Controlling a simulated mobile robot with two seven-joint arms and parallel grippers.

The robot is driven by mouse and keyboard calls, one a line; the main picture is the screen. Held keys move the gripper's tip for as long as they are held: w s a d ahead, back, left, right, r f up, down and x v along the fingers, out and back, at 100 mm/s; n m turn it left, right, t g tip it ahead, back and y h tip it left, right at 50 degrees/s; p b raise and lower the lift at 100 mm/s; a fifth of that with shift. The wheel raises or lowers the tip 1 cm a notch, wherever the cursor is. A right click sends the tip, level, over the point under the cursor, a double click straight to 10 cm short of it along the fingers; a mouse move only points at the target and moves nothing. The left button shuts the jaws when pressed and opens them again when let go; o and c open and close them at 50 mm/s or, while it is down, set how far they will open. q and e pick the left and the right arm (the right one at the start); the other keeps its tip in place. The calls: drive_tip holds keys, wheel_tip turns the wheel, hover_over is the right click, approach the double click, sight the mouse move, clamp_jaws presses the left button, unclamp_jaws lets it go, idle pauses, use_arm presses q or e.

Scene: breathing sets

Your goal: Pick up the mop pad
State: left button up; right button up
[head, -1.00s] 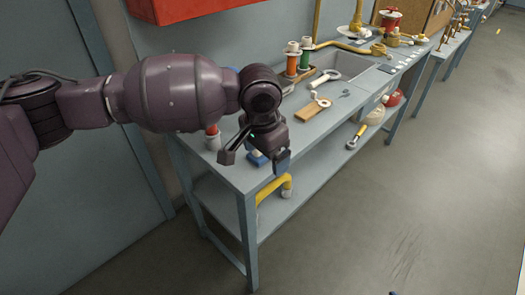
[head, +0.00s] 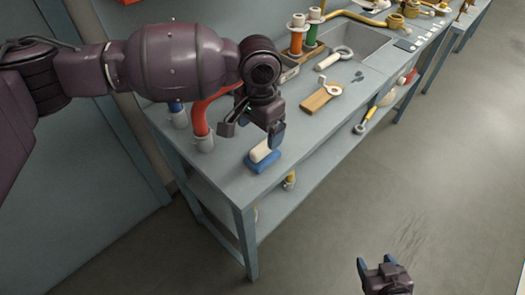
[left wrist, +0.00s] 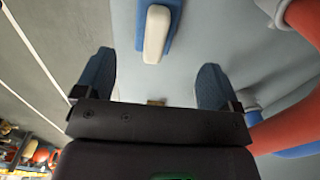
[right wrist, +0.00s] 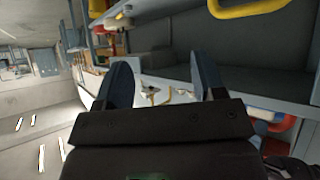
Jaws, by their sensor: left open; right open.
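The mop pad (head: 264,164) appears to be the blue block with a white grip on top, lying near the front edge of the bench. My left gripper (head: 251,131) is open and empty, above and just behind the pad in the head view. In the left wrist view the pad (left wrist: 174,20) is at the top, ahead of the open fingers (left wrist: 155,85) and apart from them. My right gripper (head: 377,264) is open and empty, low over the floor, away from the bench. The right wrist view shows its two spread fingers (right wrist: 165,85).
A red curved tube (head: 203,112) in a grey holder stands left of the pad. A wooden block (head: 320,98), a spool rack and a sink (head: 352,45) lie farther back. A lower shelf (head: 300,190) runs below. Floor is clear at right.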

sight(262, 146)
use_arm(q)
wheel_tip(262, 146, down, 2)
drive_tip(key=shift+f, duration=0.7)
drive_tip(key=f, duration=0.1)
drive_tip(key=f+b, duration=0.1)
drive_tip(key=f, duration=0.2)
drive_tip(key=shift+d+f+b, duration=0.3)
drive_tip(key=shift+f+b, duration=0.05)
drive_tip(key=shift+b, duration=0.05)
drive_tip(key=shift+r, duration=0.1)
drive_tip(key=shift+c, duration=0.6)
drive_tip(key=c, duration=0.9)
use_arm(e)
drive_tip(key=shift+w+a+f, duration=0.1)
drive_tip(key=shift+w+f, duration=0.3)
drive_tip(key=shift+w, duration=0.15)
